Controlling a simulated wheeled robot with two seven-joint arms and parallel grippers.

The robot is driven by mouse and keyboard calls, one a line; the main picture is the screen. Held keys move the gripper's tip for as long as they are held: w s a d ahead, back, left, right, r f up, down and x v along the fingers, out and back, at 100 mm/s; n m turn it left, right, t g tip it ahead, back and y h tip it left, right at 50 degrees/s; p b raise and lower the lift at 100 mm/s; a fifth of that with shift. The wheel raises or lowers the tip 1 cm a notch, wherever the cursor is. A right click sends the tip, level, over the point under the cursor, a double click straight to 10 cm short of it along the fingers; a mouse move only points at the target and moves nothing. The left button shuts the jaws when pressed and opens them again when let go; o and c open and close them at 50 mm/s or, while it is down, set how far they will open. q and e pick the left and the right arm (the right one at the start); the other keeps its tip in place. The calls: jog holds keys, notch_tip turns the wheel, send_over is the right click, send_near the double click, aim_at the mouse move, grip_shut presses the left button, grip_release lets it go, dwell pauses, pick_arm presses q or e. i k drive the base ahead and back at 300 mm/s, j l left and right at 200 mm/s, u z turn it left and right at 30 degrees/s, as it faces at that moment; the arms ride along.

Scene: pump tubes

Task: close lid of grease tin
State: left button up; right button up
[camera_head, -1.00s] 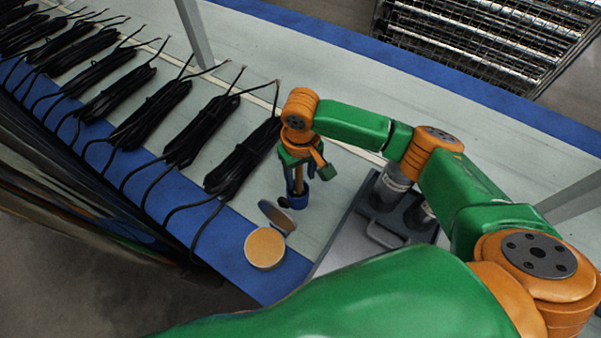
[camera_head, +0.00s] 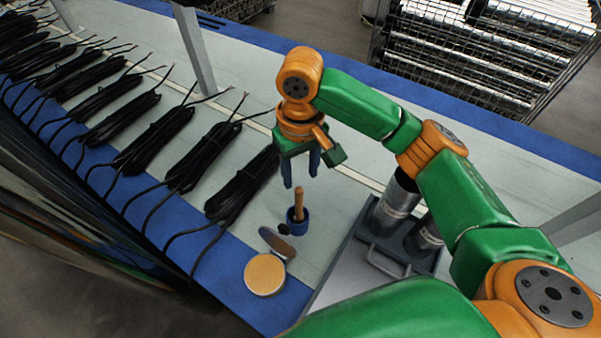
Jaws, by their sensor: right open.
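The grease tin (camera_head: 265,274) stands open at the near edge of the bench, its tan grease showing. Its dark round lid (camera_head: 277,243) is tilted up at the tin's far right side. A wooden-handled brush (camera_head: 299,203) stands upright in a small blue cup (camera_head: 297,222) just beyond the lid. My right gripper (camera_head: 301,178) is open and empty, pointing down above the brush handle and apart from it. It is beyond and above the lid. My left gripper is not in view.
Several black cable bundles (camera_head: 205,155) lie in a row to the left. A grey tray (camera_head: 340,272) with metal cylinders (camera_head: 397,202) stands to the right. A grey post (camera_head: 195,50) rises from the bench behind. A wire basket (camera_head: 480,50) is beyond the bench.

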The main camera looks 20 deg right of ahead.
aim_at(276, 239)
jog(key=k+j, duration=0.2)
jog(key=k, duration=0.3)
jog(key=k+j, duration=0.25)
jog(key=k, duration=0.2)
jog(key=k+j, duration=0.2)
jog(key=k, duration=0.3)
